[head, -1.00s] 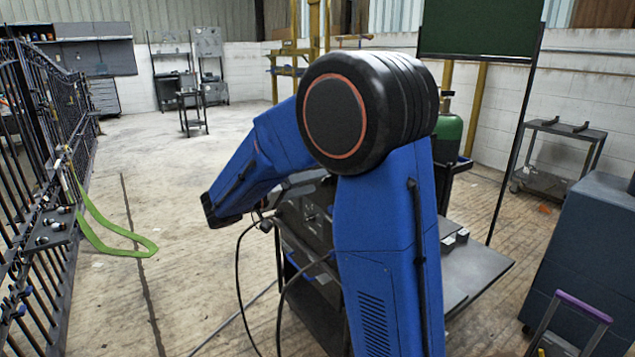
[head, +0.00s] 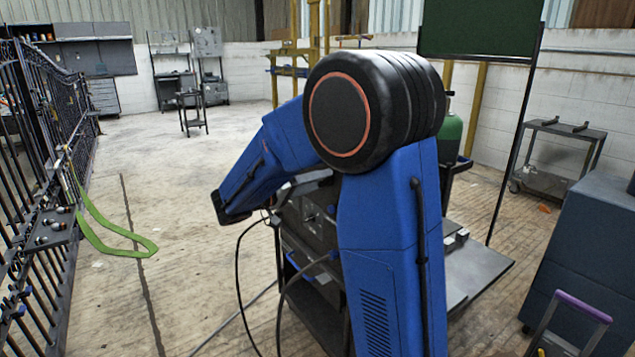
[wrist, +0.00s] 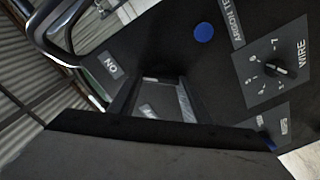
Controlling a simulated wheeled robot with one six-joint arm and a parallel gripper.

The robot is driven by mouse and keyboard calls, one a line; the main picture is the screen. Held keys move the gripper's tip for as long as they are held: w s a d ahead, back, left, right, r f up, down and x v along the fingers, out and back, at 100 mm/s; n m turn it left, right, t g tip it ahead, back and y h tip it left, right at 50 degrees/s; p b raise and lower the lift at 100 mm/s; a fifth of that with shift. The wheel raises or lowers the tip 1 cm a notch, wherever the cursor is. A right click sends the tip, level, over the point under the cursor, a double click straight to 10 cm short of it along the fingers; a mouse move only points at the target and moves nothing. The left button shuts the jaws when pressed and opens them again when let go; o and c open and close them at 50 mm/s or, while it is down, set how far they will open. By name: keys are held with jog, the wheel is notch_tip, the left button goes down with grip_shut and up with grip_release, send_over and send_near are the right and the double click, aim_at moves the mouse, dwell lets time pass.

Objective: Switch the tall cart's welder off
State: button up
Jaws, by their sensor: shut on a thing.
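The welder (head: 312,218) is a dark box on the tall cart (head: 312,310), partly hidden behind my arm in the head view. Its black front panel fills much of the wrist view (wrist: 185,55). An ON label (wrist: 110,66) lies at the left, and another pale label, too blurred to read, shows between my fingers. My gripper (wrist: 152,82) is at the panel, closed on a small dark part between these labels, seemingly the power switch (wrist: 151,78). The switch is mostly hidden, so its position is unclear. The head view hides my gripper behind my arm.
A WIRE dial (wrist: 280,68) and a blue button (wrist: 204,32) sit on the same panel. Black cables hang in front of the cart. A black gate (head: 40,150) with a green strap (head: 115,240) stands left. A blue cabinet (head: 585,260) stands right. Floor between gate and cart is open.

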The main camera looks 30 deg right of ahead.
jog(key=shift+n, duration=0.3)
jog(key=n, duration=1.1)
jog(key=shift+w+f+n, duration=0.1)
jog(key=shift+f+n, duration=0.2)
jog(key=shift+n, duration=0.1)
jog(key=shift+f+n, duration=0.1)
jog(key=shift+n, duration=1.7)
jog(key=o, duration=1.1)
jog(key=shift+a, duration=0.2)
jog(key=a, duration=1.7)
jog(key=shift+s, duration=0.4)
